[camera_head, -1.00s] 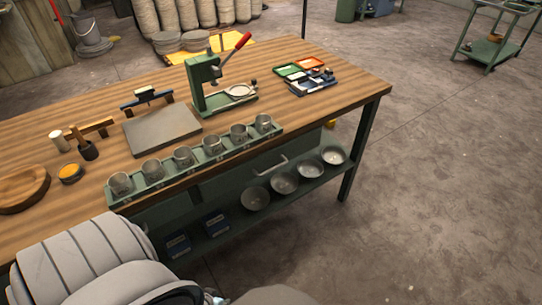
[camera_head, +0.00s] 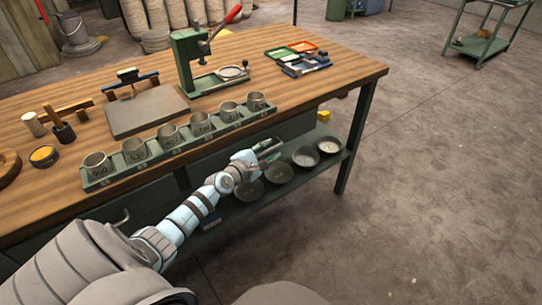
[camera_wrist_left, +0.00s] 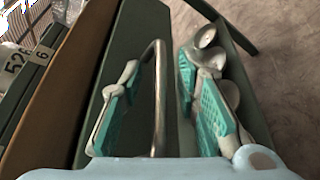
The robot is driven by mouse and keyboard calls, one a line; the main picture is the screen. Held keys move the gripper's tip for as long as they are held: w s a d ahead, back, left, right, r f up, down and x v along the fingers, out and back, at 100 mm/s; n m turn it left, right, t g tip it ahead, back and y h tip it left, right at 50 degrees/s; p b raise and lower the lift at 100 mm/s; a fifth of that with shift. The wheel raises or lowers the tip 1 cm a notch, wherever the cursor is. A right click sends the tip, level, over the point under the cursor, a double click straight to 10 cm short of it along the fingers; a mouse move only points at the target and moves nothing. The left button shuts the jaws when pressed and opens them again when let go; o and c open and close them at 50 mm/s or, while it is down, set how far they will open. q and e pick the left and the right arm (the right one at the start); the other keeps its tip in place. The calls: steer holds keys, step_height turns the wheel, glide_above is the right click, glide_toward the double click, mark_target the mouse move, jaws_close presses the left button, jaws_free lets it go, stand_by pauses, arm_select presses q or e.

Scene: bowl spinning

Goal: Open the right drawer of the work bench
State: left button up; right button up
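The right drawer (camera_head: 295,129) is a dark green front under the wooden top of the work bench (camera_head: 335,80), and it looks shut. My left gripper (camera_head: 268,150) is at this drawer front and covers its handle in the head view. In the left wrist view the metal bar handle (camera_wrist_left: 160,100) runs between the two teal-padded fingers of my left gripper (camera_wrist_left: 160,70). The fingers are spread with gaps to the handle on both sides. The drawer front (camera_wrist_left: 137,40) shows behind the handle. My right gripper is not in view.
Metal bowls (camera_head: 305,157) stand on the lower shelf, just below and right of my left gripper. A green rack of numbered cups (camera_head: 202,125) lines the bench edge above. A green press (camera_head: 190,65) stands on top.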

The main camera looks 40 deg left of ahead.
arm_select(q)
steer(key=shift+x, duration=0.8)
jaws_close()
steer(key=shift+d, duration=0.1)
